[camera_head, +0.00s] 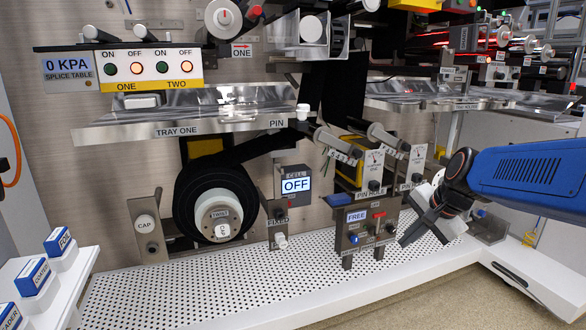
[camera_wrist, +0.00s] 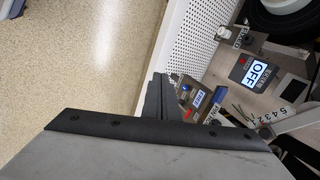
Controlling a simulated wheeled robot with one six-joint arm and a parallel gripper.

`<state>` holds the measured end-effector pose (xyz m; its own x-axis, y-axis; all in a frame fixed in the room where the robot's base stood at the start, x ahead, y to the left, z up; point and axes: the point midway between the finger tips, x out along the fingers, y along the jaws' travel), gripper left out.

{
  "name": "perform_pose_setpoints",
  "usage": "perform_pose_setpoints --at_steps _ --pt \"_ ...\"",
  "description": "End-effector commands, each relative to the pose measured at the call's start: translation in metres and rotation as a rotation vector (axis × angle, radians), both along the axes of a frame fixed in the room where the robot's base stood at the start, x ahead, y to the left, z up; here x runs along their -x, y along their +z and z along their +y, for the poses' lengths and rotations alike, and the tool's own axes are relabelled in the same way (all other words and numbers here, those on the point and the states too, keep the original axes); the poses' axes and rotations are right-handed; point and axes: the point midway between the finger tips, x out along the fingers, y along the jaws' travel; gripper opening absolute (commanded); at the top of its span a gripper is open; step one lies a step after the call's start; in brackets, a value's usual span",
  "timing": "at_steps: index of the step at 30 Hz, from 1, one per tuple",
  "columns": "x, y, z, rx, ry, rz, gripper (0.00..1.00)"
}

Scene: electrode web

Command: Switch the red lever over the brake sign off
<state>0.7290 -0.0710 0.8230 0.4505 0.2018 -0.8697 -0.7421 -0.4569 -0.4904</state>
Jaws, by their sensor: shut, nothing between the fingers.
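A small red lever (camera_head: 379,214) stands up on the grey control box with the blue FREE sign (camera_head: 356,216). A small label sits below the lever, but its word is too small to read. A blue knob (camera_head: 353,238) is on the same box. My gripper (camera_head: 404,240) is shut and empty, just right of the box's lower right corner. It is close to the box but I cannot tell if it touches. In the wrist view my shut fingers (camera_wrist: 159,96) point toward the box, with the FREE sign (camera_wrist: 198,98) just right of them; my gripper body hides part of the box.
A CELL box reading OFF (camera_head: 295,185) and the black web roll (camera_head: 218,205) are to the left. The perforated white deck (camera_head: 250,290) is clear in front.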

Motion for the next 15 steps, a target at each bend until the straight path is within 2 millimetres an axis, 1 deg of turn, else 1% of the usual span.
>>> perform_pose_setpoints --at_steps 1,3,8,9,15 --pt "0.02 0.0 0.005 0.041 0.061 -0.009 0.0" --pt "0.045 -0.002 0.008 0.103 0.147 -0.019 0.0" --pt "0.099 -0.011 0.013 0.241 0.344 -0.037 0.0" --pt "0.113 -0.014 0.014 0.276 0.393 -0.04 0.0" --pt "0.177 -0.033 0.012 0.445 0.633 -0.053 0.0"
